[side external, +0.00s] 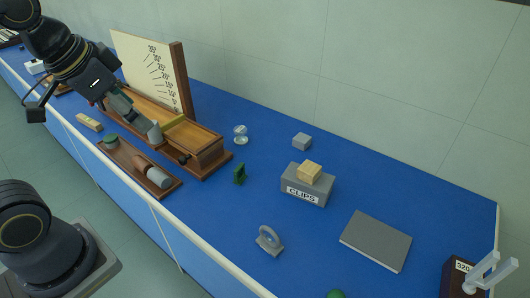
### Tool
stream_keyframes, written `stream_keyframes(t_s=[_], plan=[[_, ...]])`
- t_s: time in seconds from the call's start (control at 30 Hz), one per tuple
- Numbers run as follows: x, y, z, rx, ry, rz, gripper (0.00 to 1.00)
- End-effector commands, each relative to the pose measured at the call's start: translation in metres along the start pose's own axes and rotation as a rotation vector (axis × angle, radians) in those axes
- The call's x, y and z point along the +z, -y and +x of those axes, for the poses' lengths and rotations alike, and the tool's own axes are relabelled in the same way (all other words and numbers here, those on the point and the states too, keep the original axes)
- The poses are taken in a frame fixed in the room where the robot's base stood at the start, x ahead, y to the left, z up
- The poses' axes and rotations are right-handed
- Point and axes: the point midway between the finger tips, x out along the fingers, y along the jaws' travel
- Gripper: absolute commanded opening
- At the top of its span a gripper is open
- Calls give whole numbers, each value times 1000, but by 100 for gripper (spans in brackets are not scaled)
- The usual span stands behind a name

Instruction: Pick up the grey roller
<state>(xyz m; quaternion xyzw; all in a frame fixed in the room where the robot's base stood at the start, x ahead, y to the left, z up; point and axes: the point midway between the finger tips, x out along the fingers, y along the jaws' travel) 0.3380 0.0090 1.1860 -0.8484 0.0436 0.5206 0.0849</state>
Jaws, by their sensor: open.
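The grey roller (158,178) lies at the near end of a low brown wooden tray (128,171). A brown roller (143,165) lies beside it, and a green rounded piece (110,140) is at the tray's far end. My gripper (132,114) is open, over the wooden inclined box (203,149) behind the tray. It is up and left of the grey roller and apart from it. A light grey piece at the finger end is hard to tell from a fingertip.
A tall angle scale board (143,62) stands close behind my gripper. A grey CLIPS box (306,190) with a yellow block, a green piece (240,174), a grey handled piece (269,241) and a grey flat book (376,240) are to the right. Blue bench lies bare between them.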

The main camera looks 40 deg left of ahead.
Motion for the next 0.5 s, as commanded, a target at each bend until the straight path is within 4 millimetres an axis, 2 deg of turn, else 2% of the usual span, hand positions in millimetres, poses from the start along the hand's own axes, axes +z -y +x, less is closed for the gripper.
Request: stream_keyframes(t_s=[0.1,0.23,0.4,0.5], plan=[[-18,31,23,-7,109,21,81],[-24,74,60,4,241,0,81],[-5,120,107,36,387,-96,81],[10,134,124,51,440,-149,81]])
